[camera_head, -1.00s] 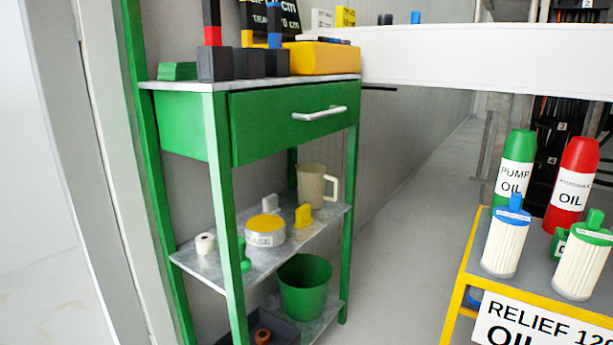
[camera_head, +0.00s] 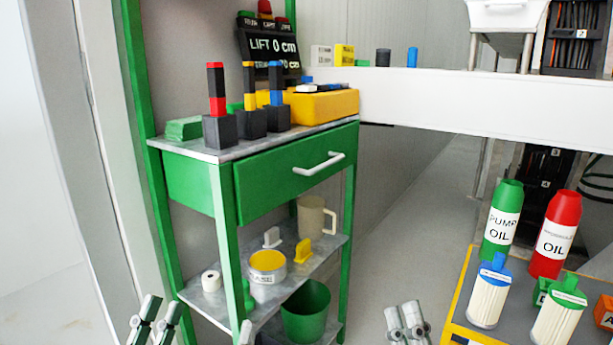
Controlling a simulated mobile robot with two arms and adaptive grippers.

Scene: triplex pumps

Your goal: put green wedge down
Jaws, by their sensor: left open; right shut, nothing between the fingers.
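A low green block (camera_head: 184,128), which looks like the green wedge, lies on the left end of the green cabinet's metal top (camera_head: 215,150). No gripper touches it. My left gripper (camera_head: 203,325) is at the bottom edge, well below the block, open with nothing seen between its fingers. Most of it is cut off. My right gripper (camera_head: 408,325) is at the bottom middle, shut and empty, between the cabinet and the yellow-framed table. A small green piece (camera_head: 249,294) on the cabinet's middle shelf is partly hidden by the front leg.
Dark holders with coloured stacks (camera_head: 220,128) and a yellow box (camera_head: 322,106) stand right of the block. The middle shelf holds a yellow-topped tin (camera_head: 267,267) and a beige mug (camera_head: 312,217). Oil bottles (camera_head: 501,222) stand on the table (camera_head: 458,300) at right.

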